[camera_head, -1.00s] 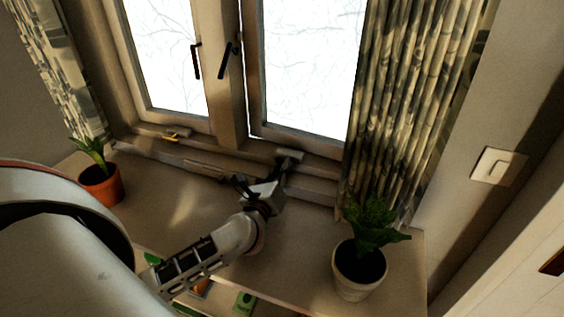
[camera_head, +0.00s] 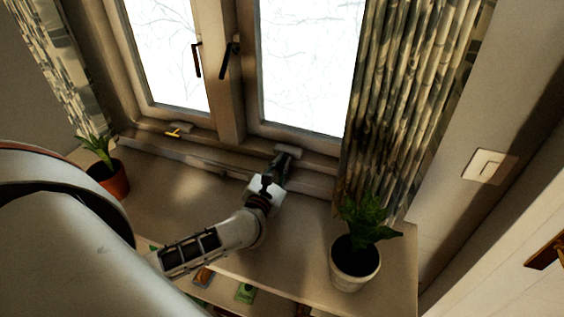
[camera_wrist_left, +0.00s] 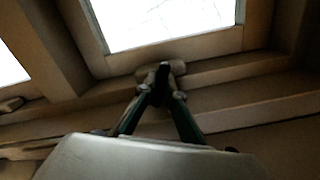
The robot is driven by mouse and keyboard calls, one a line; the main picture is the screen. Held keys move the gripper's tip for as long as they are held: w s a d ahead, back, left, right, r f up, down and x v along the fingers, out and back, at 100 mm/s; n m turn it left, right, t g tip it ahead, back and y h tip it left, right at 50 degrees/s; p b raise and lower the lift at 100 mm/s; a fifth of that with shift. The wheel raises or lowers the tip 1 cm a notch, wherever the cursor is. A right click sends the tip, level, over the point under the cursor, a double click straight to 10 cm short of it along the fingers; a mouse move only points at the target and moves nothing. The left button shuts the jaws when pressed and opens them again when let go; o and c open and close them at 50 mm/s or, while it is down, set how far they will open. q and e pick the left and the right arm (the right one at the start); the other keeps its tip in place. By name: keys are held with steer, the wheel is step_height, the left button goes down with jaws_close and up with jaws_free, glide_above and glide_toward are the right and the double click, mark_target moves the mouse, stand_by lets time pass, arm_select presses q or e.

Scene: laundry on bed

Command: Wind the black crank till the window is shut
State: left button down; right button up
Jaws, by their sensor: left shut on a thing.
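The window's right sash (camera_head: 300,133) stands above the sill in the head view, with no bright gap at its left edge. My left gripper (camera_head: 281,164) reaches to the bottom rail under this sash. In the left wrist view the fingers (camera_wrist_left: 162,96) are closed on the black crank (camera_wrist_left: 163,72), which stands up in front of a pale housing on the rail. The fingers hide the crank's lower part. In the head view the crank is hard to tell from the dark fingertips. My right gripper is not in view.
A potted plant in a pale pot (camera_head: 354,265) stands on the sill right of my arm. Another in an orange pot (camera_head: 115,180) stands at the left. A patterned curtain (camera_head: 405,100) hangs at the right. A yellow handle (camera_head: 174,132) sits under the left sash.

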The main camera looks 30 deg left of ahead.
arm_select(q)
steer(key=m, duration=0.5)
steer(key=shift+m, duration=0.3)
steer(key=m, duration=0.4)
steer(key=shift+m, duration=1.6)
steer(key=c, duration=2.1)
jaws_free()
steer(key=shift+c, duration=0.2)
